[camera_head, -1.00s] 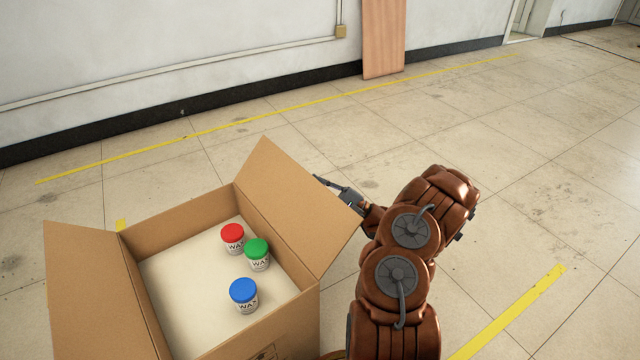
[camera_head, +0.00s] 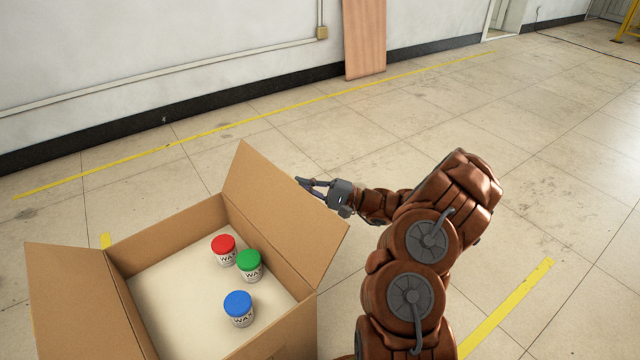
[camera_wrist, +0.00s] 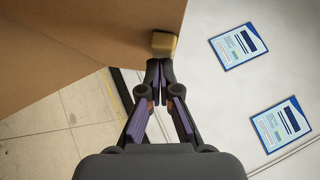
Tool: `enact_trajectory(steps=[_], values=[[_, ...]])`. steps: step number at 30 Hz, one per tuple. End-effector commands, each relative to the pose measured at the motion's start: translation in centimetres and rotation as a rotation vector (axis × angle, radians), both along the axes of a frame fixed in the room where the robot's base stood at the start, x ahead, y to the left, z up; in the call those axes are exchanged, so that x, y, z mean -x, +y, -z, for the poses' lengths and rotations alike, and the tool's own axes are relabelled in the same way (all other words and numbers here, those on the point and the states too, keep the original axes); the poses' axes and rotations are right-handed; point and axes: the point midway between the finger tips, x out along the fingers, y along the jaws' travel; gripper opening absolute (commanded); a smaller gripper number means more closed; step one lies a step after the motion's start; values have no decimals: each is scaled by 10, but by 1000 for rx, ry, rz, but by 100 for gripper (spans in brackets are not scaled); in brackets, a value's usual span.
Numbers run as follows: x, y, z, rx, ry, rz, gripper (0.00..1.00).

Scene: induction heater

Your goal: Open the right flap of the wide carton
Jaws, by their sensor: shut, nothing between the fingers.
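The wide carton (camera_head: 190,221) stands open on the floor at the lower left of the head view. Its right flap (camera_head: 283,212) stands up and leans outward to the right. The left flap (camera_head: 78,300) hangs outward on the other side. My gripper (camera_head: 303,182) is just right of and behind the right flap's far upper part, with its fingers pointing left. In the wrist view my gripper (camera_wrist: 160,66) is shut and empty, with brown cardboard (camera_wrist: 90,40) close to the left of its tips. I cannot tell whether they touch.
Inside the carton are three wax jars with red (camera_head: 223,243), green (camera_head: 248,259) and blue (camera_head: 238,304) lids. A wall with a wooden board (camera_head: 364,40) runs behind. The floor right of the carton is clear apart from my arm.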

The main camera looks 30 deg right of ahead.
Motion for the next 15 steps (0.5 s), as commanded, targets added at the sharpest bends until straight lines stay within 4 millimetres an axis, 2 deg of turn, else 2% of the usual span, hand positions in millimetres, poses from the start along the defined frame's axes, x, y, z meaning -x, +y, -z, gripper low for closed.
enact_trajectory(steps=[4,15], values=[[1,9,-9,3,-4,-5,0],[2,9,-10,2,-3,-2,0]])
